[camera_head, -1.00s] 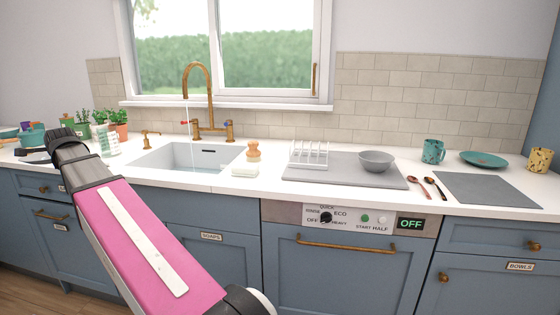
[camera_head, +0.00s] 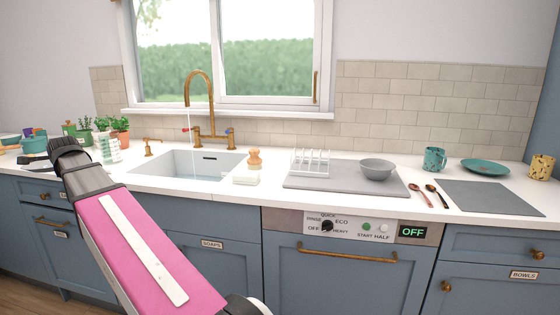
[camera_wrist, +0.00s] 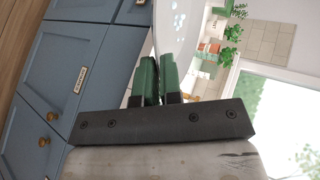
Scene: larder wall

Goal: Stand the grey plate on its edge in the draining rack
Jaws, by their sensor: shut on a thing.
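In the wrist view, my gripper (camera_wrist: 160,78) has its two green fingers shut on the edge of a pale grey plate (camera_wrist: 182,25). The plate extends past the fingertips and is cut off by the top of the picture. In the head view the plate cannot be made out, and my arm reaches to the left. The white draining rack (camera_head: 312,163) stands with upright prongs on a grey draining board (camera_head: 340,182), right of the sink. No plate shows in the rack.
A grey bowl (camera_head: 377,169) sits right of the rack on the same board. A sponge (camera_head: 246,177) and brush (camera_head: 254,158) lie between sink (camera_head: 195,163) and board. Water runs from the brass tap (camera_head: 200,80). Potted plants (camera_head: 118,126) stand at the left; a teal mug (camera_head: 434,159) stands right.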

